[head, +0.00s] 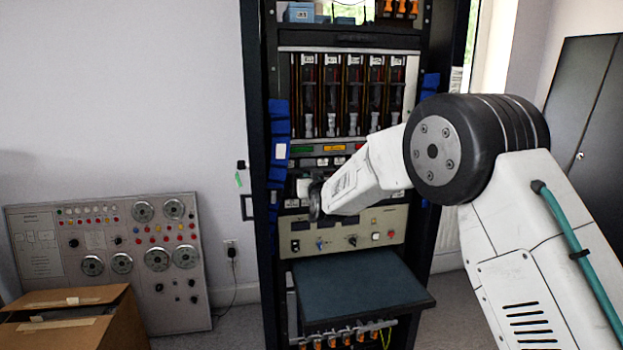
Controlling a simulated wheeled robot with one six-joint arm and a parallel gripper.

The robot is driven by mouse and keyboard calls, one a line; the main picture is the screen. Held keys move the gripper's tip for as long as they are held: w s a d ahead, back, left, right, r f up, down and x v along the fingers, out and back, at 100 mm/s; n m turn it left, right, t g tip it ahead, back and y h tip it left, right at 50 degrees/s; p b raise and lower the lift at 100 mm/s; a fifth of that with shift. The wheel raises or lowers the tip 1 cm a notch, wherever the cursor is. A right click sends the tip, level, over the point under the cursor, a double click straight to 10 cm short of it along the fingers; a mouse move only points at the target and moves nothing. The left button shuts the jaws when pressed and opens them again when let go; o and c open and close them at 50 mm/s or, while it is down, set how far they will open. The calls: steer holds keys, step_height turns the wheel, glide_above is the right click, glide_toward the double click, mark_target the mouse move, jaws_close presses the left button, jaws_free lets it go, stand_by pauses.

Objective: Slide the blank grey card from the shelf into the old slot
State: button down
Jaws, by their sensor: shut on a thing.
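My gripper (313,201) is at the left part of the rack, in front of the panels below the row of upright modules. It is small and dark in the head view, and its fingertips are mostly hidden by the wrist. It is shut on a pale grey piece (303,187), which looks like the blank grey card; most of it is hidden. The pull-out shelf (360,285) below is bare on top. I cannot tell which opening is the old slot, or whether the card touches the rack.
The tall dark rack (256,130) holds several upright modules (331,90) and a beige control panel (375,229). Blue bundles (279,145) hang at its left side. A control console (110,255) and a cardboard box (75,318) stand at left. A dark cabinet (585,95) stands at right.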

steer(key=shift+r, duration=0.15)
steer(key=c, duration=1.3)
jaws_free()
steer(key=shift+w, duration=0.1)
steer(key=shift+f, duration=0.7)
steer(key=shift+v, duration=2.5)
steer(key=v, duration=0.6)
